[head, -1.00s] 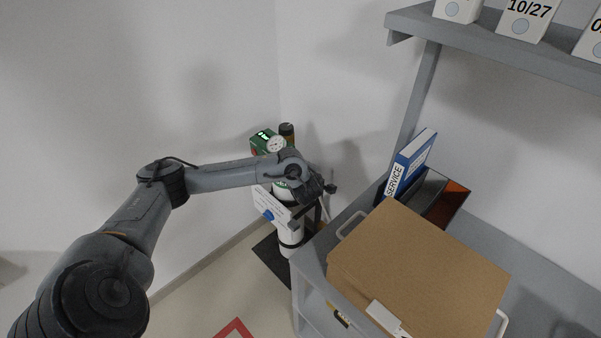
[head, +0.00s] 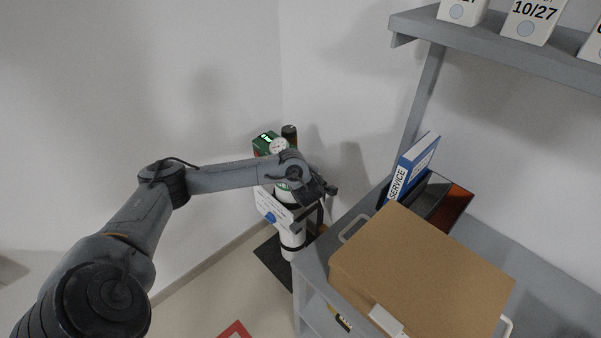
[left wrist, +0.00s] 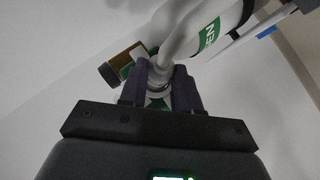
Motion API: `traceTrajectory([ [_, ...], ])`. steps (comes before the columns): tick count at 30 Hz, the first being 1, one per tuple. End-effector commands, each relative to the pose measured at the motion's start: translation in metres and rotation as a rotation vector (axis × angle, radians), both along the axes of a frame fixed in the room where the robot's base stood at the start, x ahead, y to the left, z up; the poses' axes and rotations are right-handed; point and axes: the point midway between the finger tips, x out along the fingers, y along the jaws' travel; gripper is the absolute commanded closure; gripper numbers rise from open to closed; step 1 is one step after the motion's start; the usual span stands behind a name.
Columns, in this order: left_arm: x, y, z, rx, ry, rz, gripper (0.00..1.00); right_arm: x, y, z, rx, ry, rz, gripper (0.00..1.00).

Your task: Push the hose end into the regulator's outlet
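The white gas cylinder (head: 291,240) stands in the corner with a green regulator box (head: 264,144) and a round gauge (head: 279,147) at its top. My left gripper (head: 322,190) is beside the cylinder's upper part, with its fingers hard to make out in the head view. In the left wrist view, its two dark fingers (left wrist: 160,91) close on both sides of the metal end of a pale hose (left wrist: 182,40). The hose curves up and right. Green parts of the regulator show behind the fingers. The outlet and its contact with the hose end are hidden. My right gripper is out of view.
A grey bench (head: 365,220) stands right of the cylinder, bearing a cardboard box (head: 425,270), a blue service binder (head: 413,165) and a dark tray (head: 455,205). A shelf (head: 500,53) overhangs it. White walls close in behind the cylinder. Floor at front left is open.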

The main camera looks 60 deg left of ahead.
Motion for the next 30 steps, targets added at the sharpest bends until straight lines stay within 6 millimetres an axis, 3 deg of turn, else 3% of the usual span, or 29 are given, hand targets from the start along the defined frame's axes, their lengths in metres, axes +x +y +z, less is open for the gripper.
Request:
traceTrajectory([
  [1, 0.0, 0.0, -0.001, -0.001, 0.001, 0.0, 0.65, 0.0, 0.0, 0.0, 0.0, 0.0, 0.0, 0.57],
  [6, 0.0, 0.0, -0.001, -0.001, 0.001, 0.0, 0.39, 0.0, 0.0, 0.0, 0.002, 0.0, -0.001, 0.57],
  [20, -0.003, -0.006, 0.005, -0.002, 0.003, 0.0, 0.38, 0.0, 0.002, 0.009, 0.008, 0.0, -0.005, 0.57],
  [30, -0.018, -0.041, 0.032, -0.005, 0.003, -0.002, 0.38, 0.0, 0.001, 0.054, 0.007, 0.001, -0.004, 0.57],
])
